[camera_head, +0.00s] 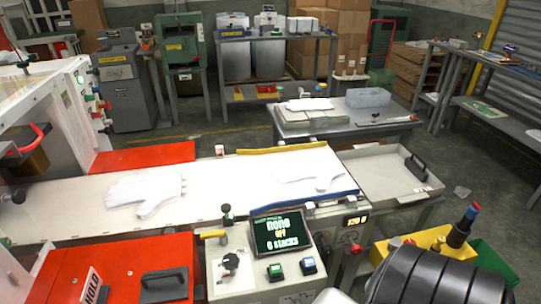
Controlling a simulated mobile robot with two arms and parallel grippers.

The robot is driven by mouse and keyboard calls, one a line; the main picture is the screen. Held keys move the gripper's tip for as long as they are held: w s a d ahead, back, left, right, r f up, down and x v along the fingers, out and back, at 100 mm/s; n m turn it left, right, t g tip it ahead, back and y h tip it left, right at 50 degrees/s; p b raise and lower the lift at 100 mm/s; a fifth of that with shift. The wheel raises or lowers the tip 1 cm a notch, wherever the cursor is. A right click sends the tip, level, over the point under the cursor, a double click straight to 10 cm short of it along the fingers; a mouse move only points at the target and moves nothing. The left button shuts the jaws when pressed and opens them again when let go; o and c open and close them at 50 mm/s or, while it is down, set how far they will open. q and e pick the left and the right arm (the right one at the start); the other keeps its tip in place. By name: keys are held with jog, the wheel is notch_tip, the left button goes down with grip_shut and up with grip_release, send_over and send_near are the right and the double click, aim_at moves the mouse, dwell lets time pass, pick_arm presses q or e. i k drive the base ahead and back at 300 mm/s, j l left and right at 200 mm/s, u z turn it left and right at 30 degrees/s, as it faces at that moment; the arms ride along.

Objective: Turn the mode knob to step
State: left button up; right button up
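A control panel (219,285) stands at the front, below the white work surface. A black knob (231,263) sits on its left part; its pointer direction is too small to read. Another dark knob or lever (227,214) stands above it, near a yellow handle (213,234). A green button (275,271) and a blue button (308,265) are below the screen. Neither gripper shows. A dark ribbed rounded shape at the lower right looks like part of my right arm, with no fingers visible.
A white glove (146,193) lies on the white work surface (235,186). Red covers (145,156) flank it at left. Space above the panel is clear.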

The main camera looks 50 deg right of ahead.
aim_at(231, 261)
jog(key=z, duration=1.05)
